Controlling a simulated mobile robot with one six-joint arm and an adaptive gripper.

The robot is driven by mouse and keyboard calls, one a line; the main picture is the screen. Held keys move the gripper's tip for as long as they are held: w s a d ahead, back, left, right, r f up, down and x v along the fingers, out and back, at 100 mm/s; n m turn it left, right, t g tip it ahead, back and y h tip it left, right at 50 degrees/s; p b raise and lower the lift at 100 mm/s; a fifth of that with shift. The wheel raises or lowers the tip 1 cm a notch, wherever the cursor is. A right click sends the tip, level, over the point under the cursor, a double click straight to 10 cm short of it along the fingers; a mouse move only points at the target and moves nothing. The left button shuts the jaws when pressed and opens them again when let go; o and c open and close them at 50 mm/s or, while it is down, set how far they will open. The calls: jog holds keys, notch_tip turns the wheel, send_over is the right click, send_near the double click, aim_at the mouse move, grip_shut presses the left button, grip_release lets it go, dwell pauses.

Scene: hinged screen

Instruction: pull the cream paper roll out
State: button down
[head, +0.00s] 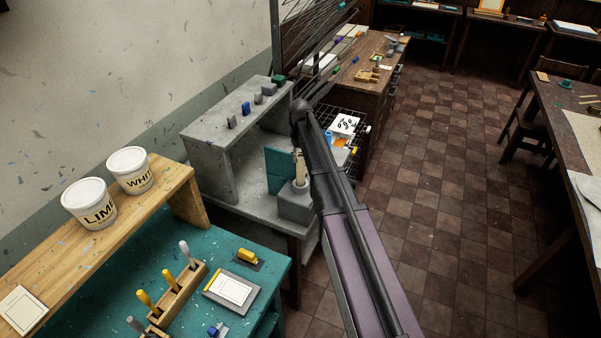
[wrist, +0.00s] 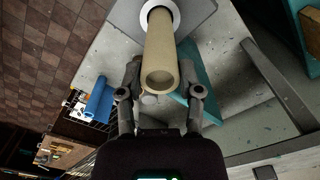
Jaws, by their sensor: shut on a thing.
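The cream paper roll (wrist: 160,56) is a hollow tube in the wrist view, with its open end towards the camera. Its far end sits in a white ring (wrist: 159,10) on a grey block (wrist: 196,14). My gripper (wrist: 160,72) has one finger on each side of the roll, near its open end, and is shut on it. In the head view the cream roll (head: 299,165) stands upright in the grey block (head: 295,206), partly covered by my arm. My fingers are hard to make out there.
A teal panel (head: 279,170) stands close behind the roll, beside a grey shelf (head: 212,160). A blue roll (wrist: 99,98) and a wire rack (wrist: 82,126) are on the left in the wrist view. Open tiled floor (head: 430,170) lies to the right of my arm.

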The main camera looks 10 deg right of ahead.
jog(key=shift+r, duration=0.2)
jog(key=shift+r+p, duration=3.15)
jog(key=shift+p, duration=0.15)
